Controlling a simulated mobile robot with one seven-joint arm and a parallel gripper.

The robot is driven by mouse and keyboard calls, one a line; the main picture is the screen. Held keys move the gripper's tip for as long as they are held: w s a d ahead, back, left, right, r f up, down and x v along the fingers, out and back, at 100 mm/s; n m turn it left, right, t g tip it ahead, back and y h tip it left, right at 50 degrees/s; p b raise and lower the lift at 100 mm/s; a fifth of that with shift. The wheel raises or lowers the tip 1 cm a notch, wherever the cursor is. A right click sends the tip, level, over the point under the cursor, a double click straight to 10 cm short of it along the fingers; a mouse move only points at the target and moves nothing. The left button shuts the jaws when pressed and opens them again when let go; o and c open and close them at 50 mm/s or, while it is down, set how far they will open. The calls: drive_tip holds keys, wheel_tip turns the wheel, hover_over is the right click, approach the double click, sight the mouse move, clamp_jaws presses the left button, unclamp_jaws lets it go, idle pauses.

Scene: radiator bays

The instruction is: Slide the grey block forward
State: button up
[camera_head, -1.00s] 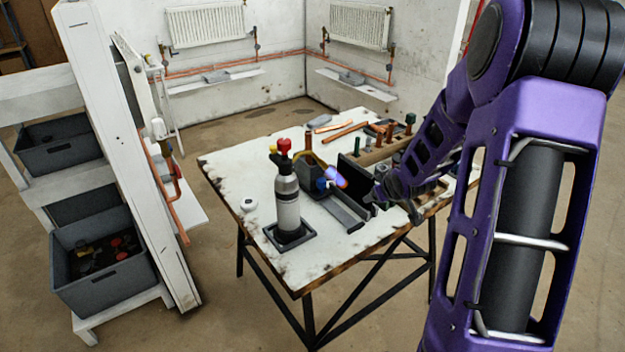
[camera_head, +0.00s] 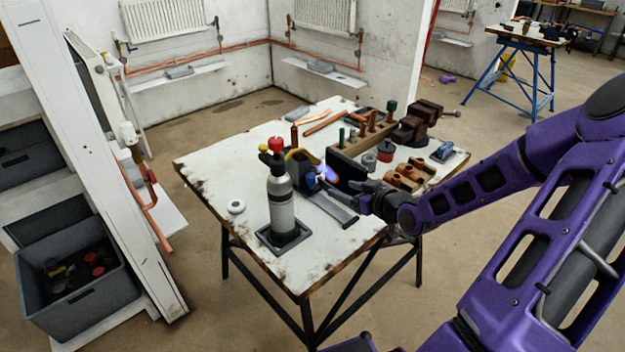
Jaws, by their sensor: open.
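A long flat grey piece (camera_head: 333,208) lies on the worktable (camera_head: 215,162), just right of the gas bottle. A dark grey box-like block (camera_head: 305,172) stands behind the bottle, partly hidden by it and by a torch. I cannot tell which of these is the grey block. My gripper (camera_head: 358,196) is open, its dark fingers pointing left over the table near the right end of the flat piece. I cannot tell whether it touches anything. Its far finger is hard to tell from the black panel behind it.
The gas bottle (camera_head: 281,205) with a red cap stands at the table's front left. A torch flame (camera_head: 328,173) glows close to my gripper. A wooden rack (camera_head: 360,140), copper fittings (camera_head: 406,175) and a vise (camera_head: 418,124) fill the back right. The table's left part is mostly clear.

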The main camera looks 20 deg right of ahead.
sight(314, 179)
drive_tip(key=b+x, duration=0.2)
drive_tip(key=x, duration=1.3)
drive_tip(key=shift+w+a+f, duration=0.1)
drive_tip(key=shift+w+f, duration=0.05)
drive_tip(key=shift+f, duration=0.05)
clamp_jaws()
idle(0.7)
